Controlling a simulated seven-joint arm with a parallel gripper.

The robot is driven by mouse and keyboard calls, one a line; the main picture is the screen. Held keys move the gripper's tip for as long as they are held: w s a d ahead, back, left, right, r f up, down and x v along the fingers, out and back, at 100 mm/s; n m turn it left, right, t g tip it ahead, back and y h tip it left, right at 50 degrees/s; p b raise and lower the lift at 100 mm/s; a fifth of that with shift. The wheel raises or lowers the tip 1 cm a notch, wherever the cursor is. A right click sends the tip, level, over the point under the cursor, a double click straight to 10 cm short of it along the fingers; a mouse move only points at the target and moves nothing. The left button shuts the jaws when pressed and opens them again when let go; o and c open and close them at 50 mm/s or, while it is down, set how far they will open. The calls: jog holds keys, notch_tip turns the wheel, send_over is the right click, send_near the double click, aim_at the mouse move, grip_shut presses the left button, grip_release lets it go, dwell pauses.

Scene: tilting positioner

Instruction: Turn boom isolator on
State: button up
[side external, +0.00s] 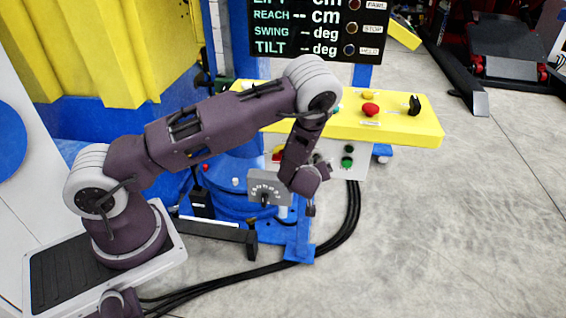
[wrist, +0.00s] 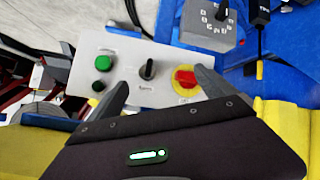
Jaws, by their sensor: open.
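In the wrist view a light grey panel (wrist: 128,57) carries a red rotary switch on a yellow plate (wrist: 186,79), which looks like an isolator; its label is unreadable. A black selector knob (wrist: 147,70) and a green button (wrist: 103,63) are also on the panel. My gripper (wrist: 163,84) is open and empty. Its fingers point at the panel, one near the red switch and one near the green button, with the black knob between them in the picture. In the side view my gripper (side external: 317,178) is in front of the panel, hiding part of it; contact cannot be told.
A yellow console (side external: 425,128) with a red button (side external: 370,109) juts out above the panel. A display (side external: 318,28) shows dashes for reach, swing and tilt. A grey dial box (side external: 268,187) stands beside my gripper.

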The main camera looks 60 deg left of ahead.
jog(key=s+a+f+m+t+y, duration=0.4)
jog(key=s+a+m+t+y, duration=0.1)
jog(key=a, duration=0.3)
jog(key=x, duration=0.6)
jog(key=shift+w+f, duration=0.25)
jog(key=shift+w, duration=0.2)
jog(key=c, duration=1.4)
jog(key=shift+m, duration=0.3)
